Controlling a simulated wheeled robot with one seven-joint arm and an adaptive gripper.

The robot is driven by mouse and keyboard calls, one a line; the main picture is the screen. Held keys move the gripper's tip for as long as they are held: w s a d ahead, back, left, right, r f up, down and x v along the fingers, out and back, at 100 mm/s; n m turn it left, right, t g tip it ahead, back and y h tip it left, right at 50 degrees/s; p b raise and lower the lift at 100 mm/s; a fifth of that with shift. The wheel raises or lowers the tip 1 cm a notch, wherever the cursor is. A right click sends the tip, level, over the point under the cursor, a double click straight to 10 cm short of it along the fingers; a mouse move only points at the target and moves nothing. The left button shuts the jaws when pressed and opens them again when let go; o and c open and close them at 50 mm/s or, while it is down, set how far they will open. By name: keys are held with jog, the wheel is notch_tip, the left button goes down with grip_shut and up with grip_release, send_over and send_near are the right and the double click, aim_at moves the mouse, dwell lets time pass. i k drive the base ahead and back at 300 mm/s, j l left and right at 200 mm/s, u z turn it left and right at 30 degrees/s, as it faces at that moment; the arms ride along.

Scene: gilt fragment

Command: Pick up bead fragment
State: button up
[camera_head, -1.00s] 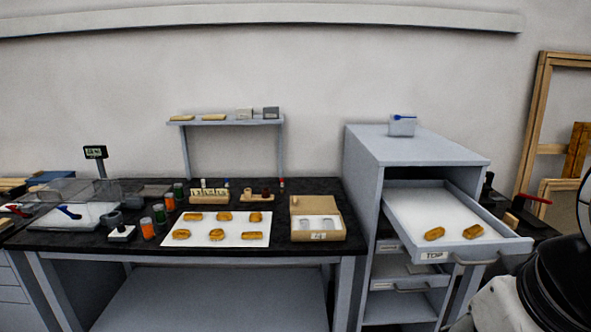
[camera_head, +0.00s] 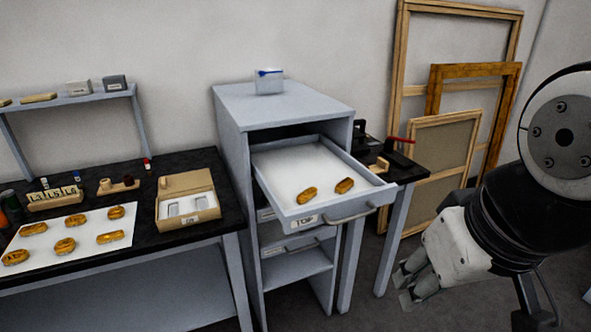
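Two golden-brown fragments lie in the pulled-out top drawer (camera_head: 285,172), near its front: a left one (camera_head: 307,195) and a right one (camera_head: 345,186). Several similar fragments, such as this one (camera_head: 110,237), lie in two rows on a white sheet (camera_head: 88,248) on the black bench. I cannot tell from their look which is the bead fragment. My gripper (camera_head: 403,288) is at the lower right, in front of and below the drawer, apart from everything. Its fingers look spread and empty.
The grey cabinet (camera_head: 285,103) stands beside the bench, with a small box (camera_head: 268,82) on top. The drawer handle (camera_head: 352,214) juts forward. An open cardboard box (camera_head: 187,208) sits on the bench's right end. Wooden frames (camera_head: 445,165) lean on the wall.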

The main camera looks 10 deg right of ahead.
aim_at(310, 193)
jog(key=i+l+u, duration=0.25)
jog(key=i, duration=0.3)
jog(key=i+l+u, duration=0.25)
jog(key=i+l, duration=0.2)
